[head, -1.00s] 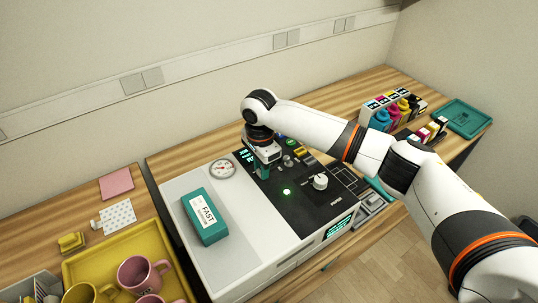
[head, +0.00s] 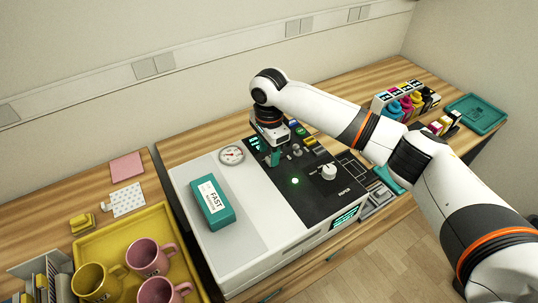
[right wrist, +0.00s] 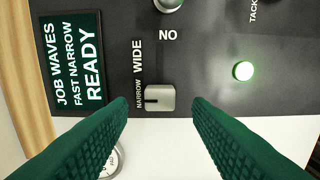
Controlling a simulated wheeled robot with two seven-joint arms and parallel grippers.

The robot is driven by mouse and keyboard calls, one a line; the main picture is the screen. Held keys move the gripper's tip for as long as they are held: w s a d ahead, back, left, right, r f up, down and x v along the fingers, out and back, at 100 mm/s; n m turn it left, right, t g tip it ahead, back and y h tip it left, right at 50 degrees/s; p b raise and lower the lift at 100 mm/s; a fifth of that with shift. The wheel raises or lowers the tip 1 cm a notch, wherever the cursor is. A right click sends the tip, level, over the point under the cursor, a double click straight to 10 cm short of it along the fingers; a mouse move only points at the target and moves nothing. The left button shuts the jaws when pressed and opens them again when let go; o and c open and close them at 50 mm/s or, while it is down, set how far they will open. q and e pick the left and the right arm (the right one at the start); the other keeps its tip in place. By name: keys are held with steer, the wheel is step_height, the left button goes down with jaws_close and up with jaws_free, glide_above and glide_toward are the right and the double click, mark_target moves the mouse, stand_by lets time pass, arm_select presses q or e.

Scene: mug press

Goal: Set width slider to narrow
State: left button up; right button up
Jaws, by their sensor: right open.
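The width slider's grey knob (right wrist: 160,99) shows in the right wrist view on the black control panel (right wrist: 215,85). It sits beside the word NARROW, at the end away from the WIDE label (right wrist: 138,57). My right gripper (right wrist: 160,104) is open, with one green finger on each side of the knob in that view. Clear gaps show between knob and fingers; I cannot tell the height. In the head view the right gripper (head: 275,157) is over the panel's back left part and hides the slider. The panel display (right wrist: 78,62) reads JOB WAVES, FAST NARROW, READY. My left gripper is not in view.
A round gauge (head: 232,154) and a teal box marked FAST (head: 213,204) are left of the panel. A green lamp (right wrist: 243,71) glows on the panel, and a white dial (head: 328,172) stands to the right. A yellow tray (head: 187,268) with mugs is at lower left.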

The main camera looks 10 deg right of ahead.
mark_target(269, 159)
step_height(269, 159, up, 10)
steer(key=b, duration=0.1)
steer(key=shift+s+a+f, duration=0.1)
stand_by(0.5)
